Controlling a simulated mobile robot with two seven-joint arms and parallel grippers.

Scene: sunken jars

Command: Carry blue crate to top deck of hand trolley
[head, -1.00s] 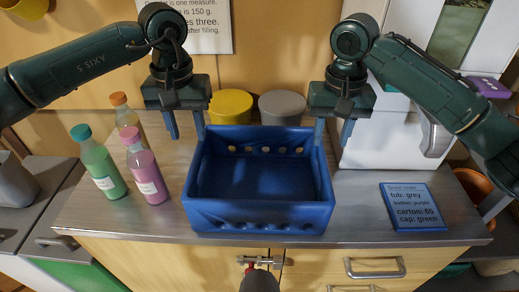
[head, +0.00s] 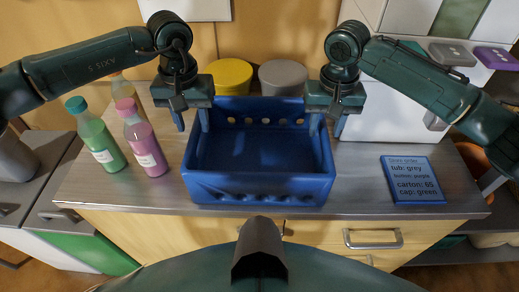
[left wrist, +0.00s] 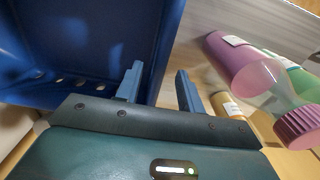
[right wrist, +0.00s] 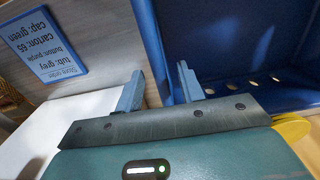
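The blue crate (head: 262,190) stands on the counter, upright and empty. My left gripper (head: 192,120) is at the crate's left wall. In the left wrist view its fingers (left wrist: 158,88) are apart, one inside the crate and one outside, with the wall between them. My right gripper (head: 325,122) is at the right wall. In the right wrist view its fingers (right wrist: 160,88) are also apart on either side of the wall. Neither gripper is visibly clamped. The hand trolley is not in view.
Bottles with pink (head: 143,143) and green (head: 97,140) contents stand left of the crate, close to my left gripper. Yellow (head: 230,76) and grey (head: 282,77) round tubs stand behind it. A blue order card (head: 413,180) lies to the right on the counter (head: 360,180).

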